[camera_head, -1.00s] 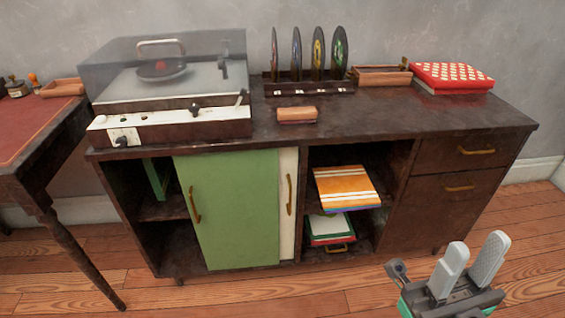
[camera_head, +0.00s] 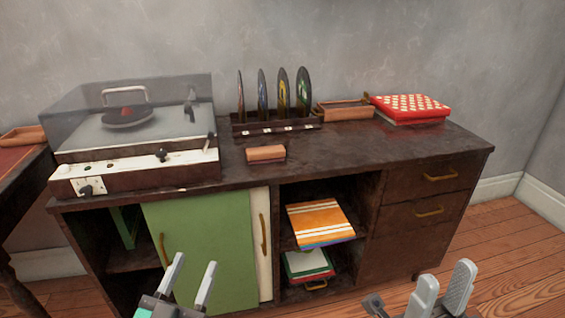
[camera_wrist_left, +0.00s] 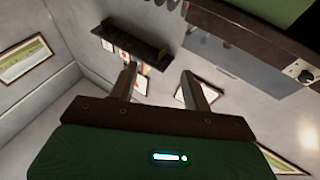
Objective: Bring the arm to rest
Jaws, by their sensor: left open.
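My left gripper (camera_head: 190,284) is at the bottom edge of the head view, in front of the green sliding door (camera_head: 200,235). Its two fingers stand apart with nothing between them. In the left wrist view the left gripper (camera_wrist_left: 162,80) also shows its fingers spread and empty, with a tilted view of the wall beyond. My right gripper (camera_head: 442,285) is at the bottom right of the head view, in front of the drawers. Its two fingers point up with a gap between them, and no object shows there.
The dark cabinet (camera_head: 340,172) carries a record player (camera_head: 135,172), a rack of records (camera_head: 278,124), a small wooden block (camera_head: 265,153), a wooden tray (camera_head: 345,112) and a red patterned box (camera_head: 410,106). Orange-striped sleeves (camera_head: 318,220) lie on its open shelf. Floor at right is clear.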

